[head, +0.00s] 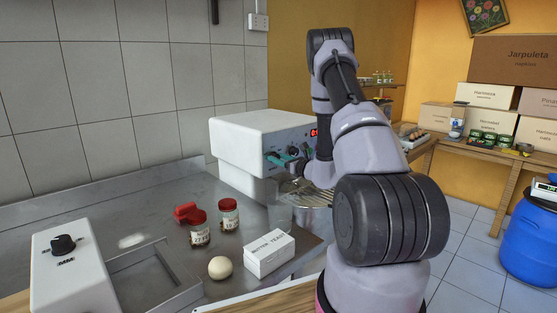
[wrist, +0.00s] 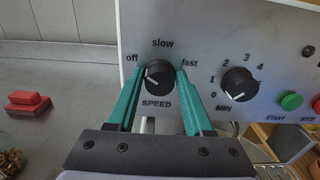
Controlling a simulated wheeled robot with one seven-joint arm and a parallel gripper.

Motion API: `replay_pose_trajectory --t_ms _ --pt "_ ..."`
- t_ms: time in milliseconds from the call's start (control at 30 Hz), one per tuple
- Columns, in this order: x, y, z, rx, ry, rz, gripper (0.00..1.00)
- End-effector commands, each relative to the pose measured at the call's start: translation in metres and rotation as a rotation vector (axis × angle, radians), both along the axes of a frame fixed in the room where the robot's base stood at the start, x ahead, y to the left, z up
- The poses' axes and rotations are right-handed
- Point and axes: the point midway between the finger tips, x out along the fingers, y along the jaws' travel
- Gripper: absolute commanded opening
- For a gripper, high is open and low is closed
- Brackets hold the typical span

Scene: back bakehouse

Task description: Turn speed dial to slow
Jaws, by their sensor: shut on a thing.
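The speed dial (wrist: 158,77), a black knob on the white machine (head: 245,135), sits below the labels off, slow and fast. Its white mark shows on the left side of the knob, on the off side rather than under slow; I cannot read its exact angle. My gripper (wrist: 160,72) has its teal fingers on either side of the dial and is shut on it. In the head view my gripper (head: 284,162) is at the machine's front panel, and the dial is hard to make out there.
Right of the speed dial are the MIN dial (wrist: 238,83) and a green start button (wrist: 291,101).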

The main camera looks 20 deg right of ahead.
Motion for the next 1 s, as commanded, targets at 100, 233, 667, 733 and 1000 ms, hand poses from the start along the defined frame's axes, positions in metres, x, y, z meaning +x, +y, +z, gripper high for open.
replay_pose_trajectory --t_ms 100,233,667,733,1000 --pt "0.0003 -0.0001 0.0002 0.013 0.004 0.0 0.0" --pt "0.0004 -0.0006 0.0002 0.051 0.02 -0.001 0.0" --pt "0.0009 -0.0019 -0.0001 0.363 0.146 -0.001 0.0" --pt "0.0009 -0.0025 -0.0004 0.423 0.172 -0.002 0.0" --pt "0.0014 -0.0028 -0.0009 0.655 0.266 -0.001 0.0"
